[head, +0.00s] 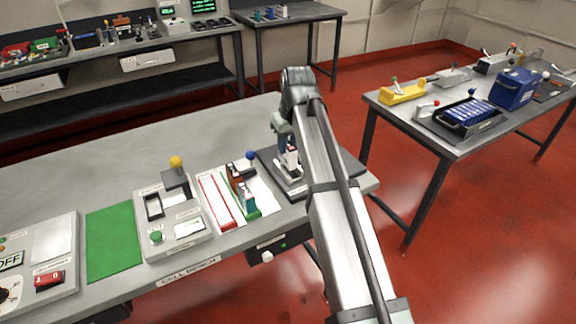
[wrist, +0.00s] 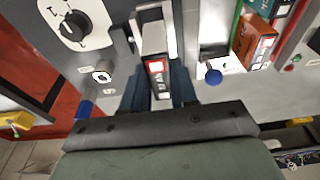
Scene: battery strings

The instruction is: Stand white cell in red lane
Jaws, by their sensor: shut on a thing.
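My gripper (wrist: 158,92) is shut on the white cell (wrist: 157,68), which has a red and white label end. The cell sits between the two fingers in the wrist view. In the head view the white cell (head: 291,159) is partly hidden by my gripper (head: 287,146), over the dark station at the bench's right end. I cannot tell whether the cell touches the station. The red lane (head: 216,201) is a narrow red-edged strip with no cell visible in it, to the left of my gripper.
A blue-knobbed lever (head: 250,155) stands between the lanes and the station. A tester with a yellow-knobbed lever (head: 176,162) is left of the red lane.

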